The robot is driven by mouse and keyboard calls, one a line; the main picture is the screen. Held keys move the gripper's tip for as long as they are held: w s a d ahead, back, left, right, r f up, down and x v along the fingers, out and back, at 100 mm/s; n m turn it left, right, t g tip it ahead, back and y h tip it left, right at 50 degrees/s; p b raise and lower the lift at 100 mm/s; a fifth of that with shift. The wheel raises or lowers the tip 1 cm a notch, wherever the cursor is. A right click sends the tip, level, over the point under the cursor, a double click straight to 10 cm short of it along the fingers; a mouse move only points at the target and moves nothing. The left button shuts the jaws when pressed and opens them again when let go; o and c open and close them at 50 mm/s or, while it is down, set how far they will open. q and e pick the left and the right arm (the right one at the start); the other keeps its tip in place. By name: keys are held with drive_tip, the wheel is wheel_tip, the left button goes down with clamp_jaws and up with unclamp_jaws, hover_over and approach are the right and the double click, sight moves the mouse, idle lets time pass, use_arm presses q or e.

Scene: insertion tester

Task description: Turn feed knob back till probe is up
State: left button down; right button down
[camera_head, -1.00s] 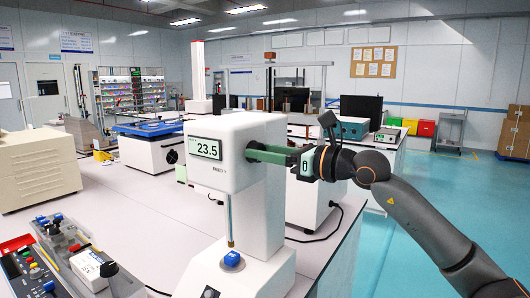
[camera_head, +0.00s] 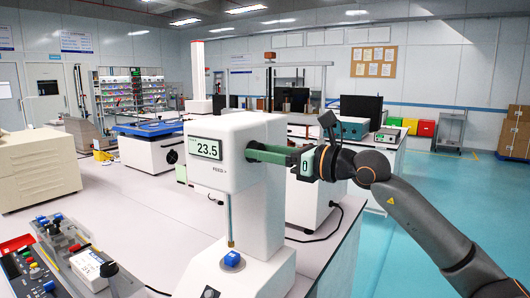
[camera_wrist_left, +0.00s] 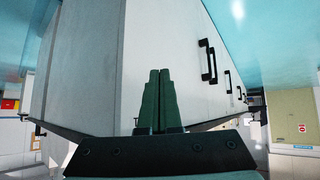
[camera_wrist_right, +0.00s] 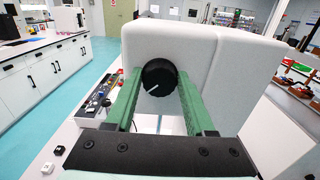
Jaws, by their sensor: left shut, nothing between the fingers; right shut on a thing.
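The white insertion tester (camera_head: 225,127) stands on the bench, and its display (camera_head: 206,148) reads 23.5. Its thin probe (camera_head: 230,215) hangs upright below the head, with its tip just above a blue block (camera_head: 232,258) on the base; I cannot tell if they touch. In the right wrist view the black feed knob (camera_wrist_right: 158,77) with a white pointer line sits between the green fingers. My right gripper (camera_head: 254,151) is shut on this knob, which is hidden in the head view. My left gripper (camera_wrist_left: 159,75) is shut and empty, beside a light cabinet wall.
A tray of small parts (camera_head: 85,265) and a red-edged box (camera_head: 30,265) lie at the front left. A beige case (camera_head: 38,170) stands behind them. The bench top (camera_head: 165,212) left of the tester is mostly clear.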

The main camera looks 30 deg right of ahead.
drive_tip(key=shift+c, duration=1.3)
unclamp_jaws()
use_arm(q)
drive_tip(key=w+d+f+b, duration=0.1)
drive_tip(key=d+f+b, duration=0.2)
drive_tip(key=f+b, duration=0.4)
drive_tip(key=shift+w+m+h+b, duration=0.2)
drive_tip(key=shift+m+h+b, duration=0.15)
drive_tip(key=shift+b, duration=1.6)
use_arm(e)
drive_tip(key=v, duration=1.2)
drive_tip(key=shift+s, duration=0.25)
